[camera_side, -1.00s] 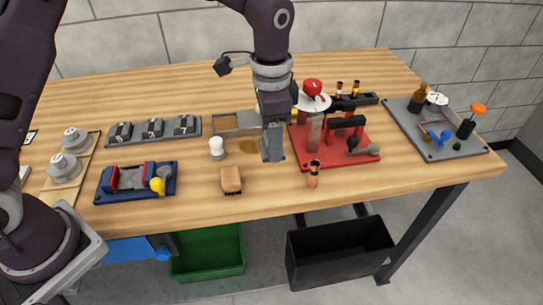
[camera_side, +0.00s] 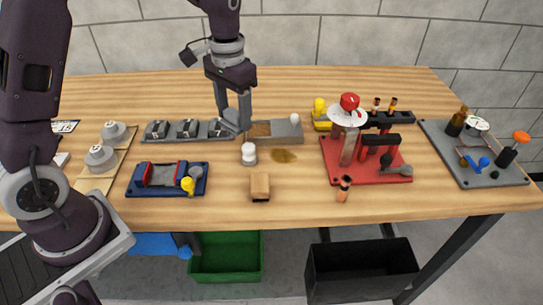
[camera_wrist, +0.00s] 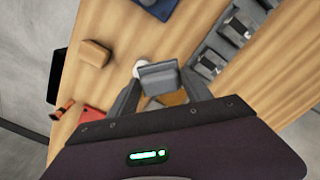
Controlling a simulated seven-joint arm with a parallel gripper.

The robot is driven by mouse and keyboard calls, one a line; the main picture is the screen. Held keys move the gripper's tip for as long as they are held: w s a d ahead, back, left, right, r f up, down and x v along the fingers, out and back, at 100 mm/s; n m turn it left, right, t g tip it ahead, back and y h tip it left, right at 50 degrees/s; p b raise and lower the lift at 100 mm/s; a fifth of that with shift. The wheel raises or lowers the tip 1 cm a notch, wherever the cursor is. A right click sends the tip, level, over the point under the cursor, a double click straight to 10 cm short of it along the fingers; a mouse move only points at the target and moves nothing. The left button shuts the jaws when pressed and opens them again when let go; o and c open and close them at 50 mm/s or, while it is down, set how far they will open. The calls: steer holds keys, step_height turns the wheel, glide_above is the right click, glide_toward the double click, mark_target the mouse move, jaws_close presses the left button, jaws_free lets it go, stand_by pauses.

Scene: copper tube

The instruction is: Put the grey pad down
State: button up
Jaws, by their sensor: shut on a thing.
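My gripper (camera_side: 238,115) points down and is shut on the grey pad (camera_side: 232,121). The pad is a small grey block, seen tilted between the fingertips. In the wrist view the grey pad (camera_wrist: 158,77) sits between the two fingers of my gripper (camera_wrist: 160,88). In the side view the pad overlaps the gap between a grey rack with several dark blocks (camera_side: 187,131) and a grey tray with a brown recess (camera_side: 286,132). I cannot tell whether it touches either one.
A white-topped jar (camera_side: 249,152) stands just in front, beside a brown stain (camera_side: 284,156). A tan block (camera_side: 260,187) lies near the front edge. A blue tray (camera_side: 140,188) is at left, a red fixture board (camera_side: 335,170) at right. Bare wood lies around the tan block.

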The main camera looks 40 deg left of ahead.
steer(key=w+d+m, duration=0.2)
steer(key=d+m, duration=0.2)
steer(key=d, duration=0.5)
steer(key=r+m, duration=0.1)
steer(key=m, duration=0.4)
glide_above(300, 187)
steer(key=a, duration=0.1)
steer(key=f, duration=0.6)
steer(key=d+f, duration=0.1)
steer(key=f, duration=0.2)
steer(key=shift+f, duration=0.35)
steer(key=shift+f, duration=0.15)
steer(key=o, duration=1.5)
